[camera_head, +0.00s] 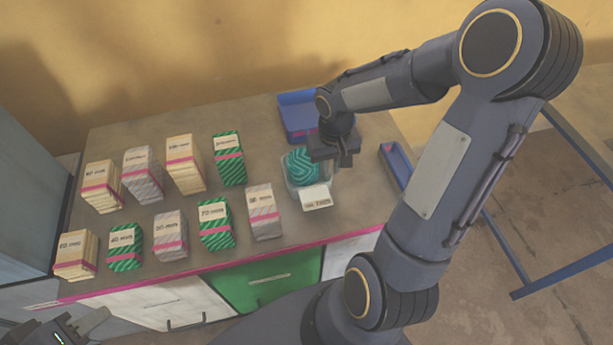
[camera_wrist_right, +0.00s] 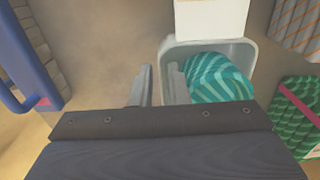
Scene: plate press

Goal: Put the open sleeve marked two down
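Several paper-wrapped sleeves stand in two rows on the table, striped green, grey or cream, with pink bands and white labels. They include a green one (camera_head: 228,165), a grey one (camera_head: 263,215) and a cream one (camera_head: 185,168). The labels are too small to read surely, and I cannot pick out one marked two. My left gripper (camera_head: 82,328) is open and empty at the lower left.
The bin holds a teal striped bundle (camera_head: 302,165) and has a white label (camera_head: 316,197) in front. A blue tray (camera_head: 298,113) is behind it, and a narrow blue tray (camera_head: 397,165) is to the right. Drawers (camera_head: 270,280) are below the pink table edge.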

